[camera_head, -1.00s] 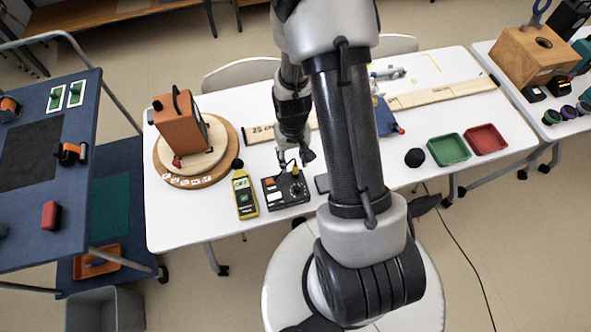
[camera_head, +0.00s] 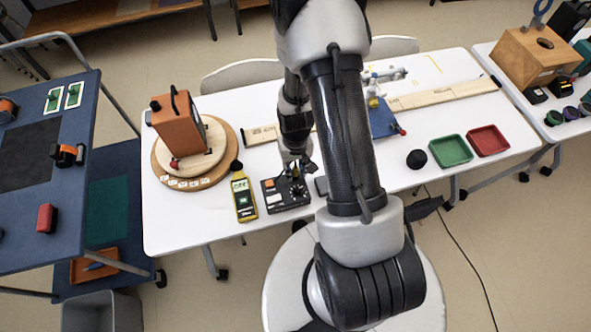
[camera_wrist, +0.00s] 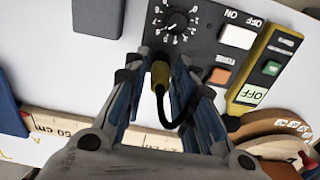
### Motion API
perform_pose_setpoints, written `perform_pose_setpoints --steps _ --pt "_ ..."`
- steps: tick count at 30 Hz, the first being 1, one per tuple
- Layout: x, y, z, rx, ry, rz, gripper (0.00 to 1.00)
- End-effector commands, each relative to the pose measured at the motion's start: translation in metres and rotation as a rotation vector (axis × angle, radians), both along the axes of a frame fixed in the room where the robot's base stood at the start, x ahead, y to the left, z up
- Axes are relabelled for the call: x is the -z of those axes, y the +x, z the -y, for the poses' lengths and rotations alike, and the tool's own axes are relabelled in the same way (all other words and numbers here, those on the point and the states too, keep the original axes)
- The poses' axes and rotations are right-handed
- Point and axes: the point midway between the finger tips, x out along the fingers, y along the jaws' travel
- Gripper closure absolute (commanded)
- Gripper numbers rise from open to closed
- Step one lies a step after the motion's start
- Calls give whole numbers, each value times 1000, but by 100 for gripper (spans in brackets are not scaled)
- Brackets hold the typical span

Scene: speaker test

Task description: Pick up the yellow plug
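The yellow plug (camera_wrist: 160,74) stands at the edge of a black control box, beside its dial, in the wrist view. A black cable loops from it toward my gripper. My gripper (camera_wrist: 164,62) has its two fingers on either side of the plug, and they look slightly apart from it. In the head view my gripper (camera_head: 296,172) is low over the back right part of the control box (camera_head: 286,196) and hides the plug there. The box also shows in the wrist view (camera_wrist: 205,50), with a white and an orange switch.
A yellow meter (camera_head: 244,197) lies left of the box. An orange device (camera_head: 180,125) stands on a round wooden board further left. A black ball (camera_head: 416,159), green tray (camera_head: 449,151) and red tray (camera_head: 487,141) are to the right. A wooden ruler (camera_head: 440,95) lies behind.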

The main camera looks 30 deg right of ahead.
Motion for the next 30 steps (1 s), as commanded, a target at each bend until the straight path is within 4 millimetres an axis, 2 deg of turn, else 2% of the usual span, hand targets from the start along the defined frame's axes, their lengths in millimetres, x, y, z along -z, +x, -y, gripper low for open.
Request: perform_pose_setpoints --steps 1,9,20,26,30 --pt "0 0 0 0 0 0 82" --pt "0 0 0 0 0 0 100" --pt "-5 0 0 0 0 1 100" --pt "-30 0 0 0 -1 2 100" --pt "-64 1 0 0 -2 6 100"
